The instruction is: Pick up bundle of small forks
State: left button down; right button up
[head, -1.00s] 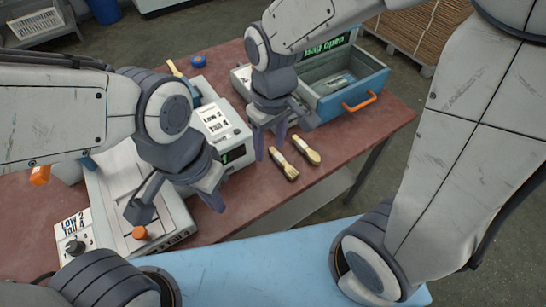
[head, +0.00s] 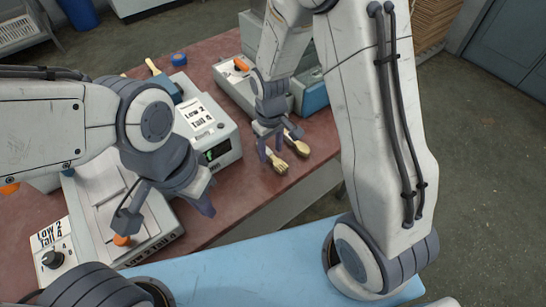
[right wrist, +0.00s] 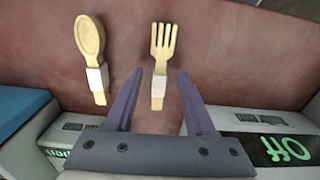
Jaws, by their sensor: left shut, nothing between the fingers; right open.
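The bundle of small wooden forks (head: 278,165) lies on the red table near its front edge, with a pale band around its handle. In the right wrist view the forks (right wrist: 163,45) point away from me, and their banded handle lies between my finger tips. My right gripper (right wrist: 160,88) is open; it also shows in the head view (head: 270,148) over the handle end. I cannot tell how high the fingers are above the table.
A banded wooden spoon bundle (right wrist: 90,40) lies beside the forks, also in the head view (head: 299,148). A machine with a green display (head: 205,130) stands left of the forks. A blue drawer (head: 314,92) is partly hidden behind my right arm.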

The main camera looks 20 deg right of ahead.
jog(key=shift+f, duration=0.75)
grip_shut()
jog(key=shift+r, duration=0.15)
